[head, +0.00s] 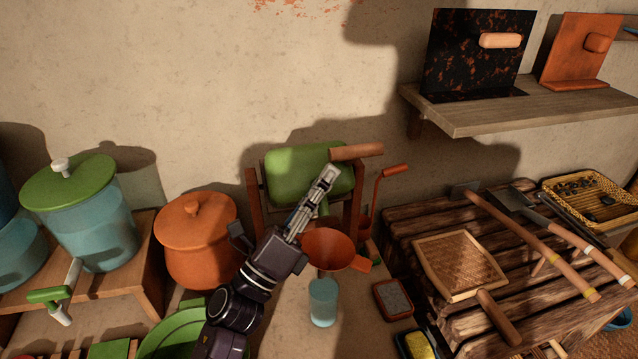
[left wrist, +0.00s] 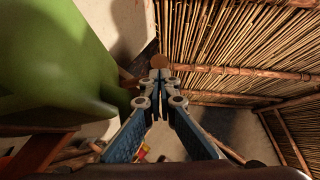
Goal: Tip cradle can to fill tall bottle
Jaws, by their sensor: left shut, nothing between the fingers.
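The green cradle can (head: 290,172) hangs in a reddish-brown wooden stand (head: 253,195) against the wall, with a wooden handle (head: 357,151) at its upper right. An orange funnel (head: 333,250) sits below it, above the pale blue tall bottle (head: 323,302), which stands upright. My left gripper (head: 330,175) is shut and empty, in front of the can and near the handle in the head view. In the left wrist view the closed fingertips (left wrist: 158,75) show beside the green can (left wrist: 50,60), with the handle's round end (left wrist: 159,61) just beyond them. I cannot tell whether they touch. My right gripper is not in view.
An orange lidded pot (head: 195,245) and a blue tank with a green lid (head: 95,220) stand to the left. A slatted wooden table (head: 405,225) with tools stands right. A wall shelf (head: 560,110) is above it. A small red tray (head: 392,300) lies near the bottle.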

